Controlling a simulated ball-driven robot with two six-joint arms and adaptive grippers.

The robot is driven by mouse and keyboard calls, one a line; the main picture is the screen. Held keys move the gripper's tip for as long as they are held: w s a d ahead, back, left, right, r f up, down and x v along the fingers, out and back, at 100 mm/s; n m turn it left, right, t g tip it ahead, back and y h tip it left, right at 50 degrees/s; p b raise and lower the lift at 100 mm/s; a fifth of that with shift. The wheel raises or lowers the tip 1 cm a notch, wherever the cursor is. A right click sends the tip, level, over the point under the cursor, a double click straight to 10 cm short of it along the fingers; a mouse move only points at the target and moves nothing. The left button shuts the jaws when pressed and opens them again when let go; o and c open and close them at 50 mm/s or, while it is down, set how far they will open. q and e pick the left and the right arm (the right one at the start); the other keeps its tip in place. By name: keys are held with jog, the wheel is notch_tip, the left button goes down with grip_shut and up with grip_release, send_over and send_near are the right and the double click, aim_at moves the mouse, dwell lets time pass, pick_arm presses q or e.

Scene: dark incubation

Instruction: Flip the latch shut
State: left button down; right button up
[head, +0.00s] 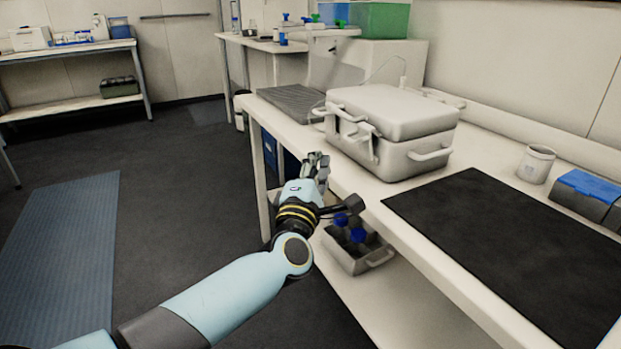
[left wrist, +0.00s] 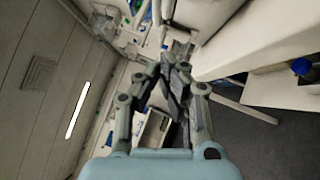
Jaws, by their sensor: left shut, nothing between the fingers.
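A light grey case (head: 400,112) with its lid down stands on the white bench. A latch (head: 358,134) shows on its front side, near the left corner; I cannot tell clearly how far it is turned. My left gripper (head: 318,160) is shut and empty. It is in front of the bench edge, left of and below the case, apart from the latch. Its fingers also show close together in the left wrist view (left wrist: 177,65). I cannot make out the latch in the left wrist view. My right gripper is not in view.
A black mat (head: 510,250) covers the bench front, with a white mug (head: 536,164) and a blue-lidded box (head: 588,195) behind it. A dark grey slab (head: 292,101) lies left of the case. A crate with blue-capped bottles (head: 352,258) stands on the lower shelf.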

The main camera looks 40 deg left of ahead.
pick_arm(q)
jog(key=w, duration=0.1)
jog(key=w+r, duration=0.1)
jog(key=w, duration=0.1)
jog(key=w+d, duration=0.1)
jog(key=shift+w+r, duration=0.2)
jog(key=shift+r, duration=0.05)
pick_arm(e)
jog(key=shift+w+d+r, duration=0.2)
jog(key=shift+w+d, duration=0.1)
pick_arm(q)
jog(key=r+p, duration=0.1)
jog(key=p, duration=0.1)
jog(key=w+r+m+p, duration=0.1)
jog(key=p, duration=0.2)
jog(key=shift+d+g+h, duration=0.2)
jog(key=shift+g+h, duration=0.1)
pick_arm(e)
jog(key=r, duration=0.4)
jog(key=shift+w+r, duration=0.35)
pick_arm(q)
jog(key=shift+f, duration=0.1)
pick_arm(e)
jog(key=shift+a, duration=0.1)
